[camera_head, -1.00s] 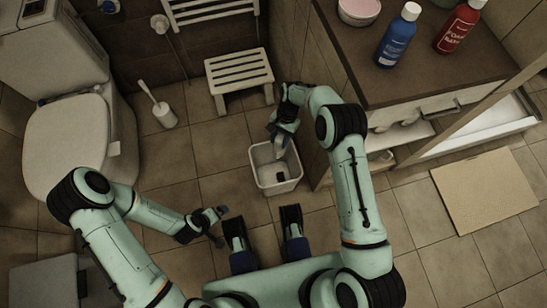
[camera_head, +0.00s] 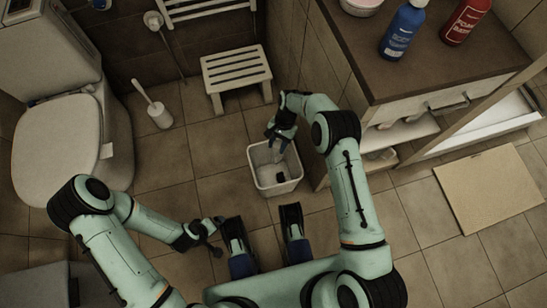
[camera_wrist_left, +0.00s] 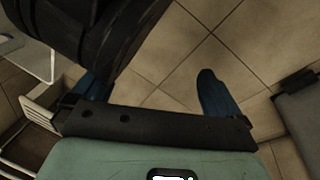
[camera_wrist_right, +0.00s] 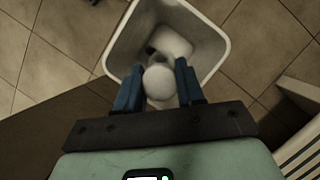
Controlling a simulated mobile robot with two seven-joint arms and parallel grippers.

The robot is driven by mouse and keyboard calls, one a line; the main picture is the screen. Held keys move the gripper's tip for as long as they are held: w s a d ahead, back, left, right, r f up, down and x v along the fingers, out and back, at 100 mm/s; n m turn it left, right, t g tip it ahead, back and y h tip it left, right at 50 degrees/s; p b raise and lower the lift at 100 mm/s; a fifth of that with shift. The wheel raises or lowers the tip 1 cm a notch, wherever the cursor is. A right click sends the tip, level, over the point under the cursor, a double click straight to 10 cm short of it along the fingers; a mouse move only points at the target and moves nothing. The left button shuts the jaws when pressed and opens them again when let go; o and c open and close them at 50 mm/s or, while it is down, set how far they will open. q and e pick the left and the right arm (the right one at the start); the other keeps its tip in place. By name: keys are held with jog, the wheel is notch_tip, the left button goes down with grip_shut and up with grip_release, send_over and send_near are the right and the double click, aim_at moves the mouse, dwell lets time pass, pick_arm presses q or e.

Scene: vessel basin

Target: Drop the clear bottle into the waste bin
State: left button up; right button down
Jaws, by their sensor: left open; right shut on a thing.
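The waste bin (camera_head: 254,158) is a white, open-topped bin on the tiled floor; its rim also shows in the right wrist view (camera_wrist_right: 222,62). My right gripper (camera_head: 279,141) is above the bin's back part, pointing down. In the right wrist view my right gripper (camera_wrist_right: 158,78) is shut on the clear bottle (camera_wrist_right: 160,83), whose pale round end shows between the blue fingers. The bottle's far part is hard to make out against the bin. My left gripper (camera_head: 214,222) is open and empty, low at the left, away from the bin; its fingers also show in the left wrist view (camera_wrist_left: 152,92).
A dark item (camera_head: 280,177) lies in the bin. A white slatted stool (camera_head: 236,68) stands behind it. A wooden cabinet (camera_head: 375,90) with a blue bottle (camera_head: 403,30) and a red bottle (camera_head: 466,20) stands close at the right.

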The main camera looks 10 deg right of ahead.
jog(key=c, duration=0.6)
grip_release()
pick_arm(q)
jog(key=w+r, duration=0.1)
jog(key=w+r+t+p, duration=0.1)
jog(key=w, duration=0.1)
jog(key=shift+d+r, duration=0.2)
jog(key=shift+r, duration=0.15)
pick_arm(e)
jog(key=v, duration=1.3)
jog(key=shift+r, duration=0.15)
pick_arm(q)
jog(key=shift+s, duration=0.2)
pick_arm(e)
jog(key=shift+d, duration=0.1)
